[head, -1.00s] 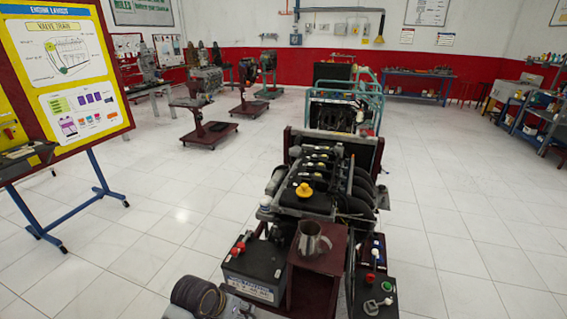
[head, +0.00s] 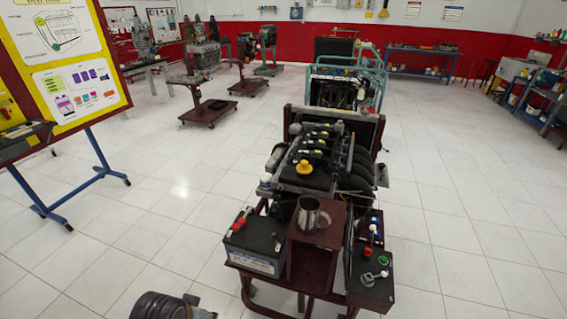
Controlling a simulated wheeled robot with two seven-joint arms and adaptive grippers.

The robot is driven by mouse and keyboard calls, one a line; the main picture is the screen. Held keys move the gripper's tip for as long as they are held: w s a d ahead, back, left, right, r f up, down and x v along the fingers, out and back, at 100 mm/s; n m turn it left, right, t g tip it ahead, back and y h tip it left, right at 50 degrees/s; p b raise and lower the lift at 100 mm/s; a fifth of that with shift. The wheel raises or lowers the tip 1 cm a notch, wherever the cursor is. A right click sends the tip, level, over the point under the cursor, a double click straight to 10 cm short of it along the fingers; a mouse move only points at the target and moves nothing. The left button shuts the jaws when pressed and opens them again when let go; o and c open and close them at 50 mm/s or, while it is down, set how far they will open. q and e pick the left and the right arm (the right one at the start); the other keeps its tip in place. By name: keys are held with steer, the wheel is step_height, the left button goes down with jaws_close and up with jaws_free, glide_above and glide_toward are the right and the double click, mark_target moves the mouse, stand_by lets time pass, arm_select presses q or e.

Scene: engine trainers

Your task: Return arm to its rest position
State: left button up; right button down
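A dark ribbed, rounded part (head: 165,306) shows at the bottom edge of the head view, left of centre, with a small grey piece beside it. It looks like a link of my own arm. No gripper fingers show, so neither gripper is in view. The rest of the arm is cut off by the frame. The part appears clear of the engine trainer (head: 320,170) in the picture.
A metal cup (head: 309,218) stands on a dark red stand (head: 313,262) at the trainer's near end. A black battery (head: 258,245) is left of it, a control box (head: 370,285) right. A poster board (head: 75,70) stands left. Tiled floor (head: 150,220) between is clear.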

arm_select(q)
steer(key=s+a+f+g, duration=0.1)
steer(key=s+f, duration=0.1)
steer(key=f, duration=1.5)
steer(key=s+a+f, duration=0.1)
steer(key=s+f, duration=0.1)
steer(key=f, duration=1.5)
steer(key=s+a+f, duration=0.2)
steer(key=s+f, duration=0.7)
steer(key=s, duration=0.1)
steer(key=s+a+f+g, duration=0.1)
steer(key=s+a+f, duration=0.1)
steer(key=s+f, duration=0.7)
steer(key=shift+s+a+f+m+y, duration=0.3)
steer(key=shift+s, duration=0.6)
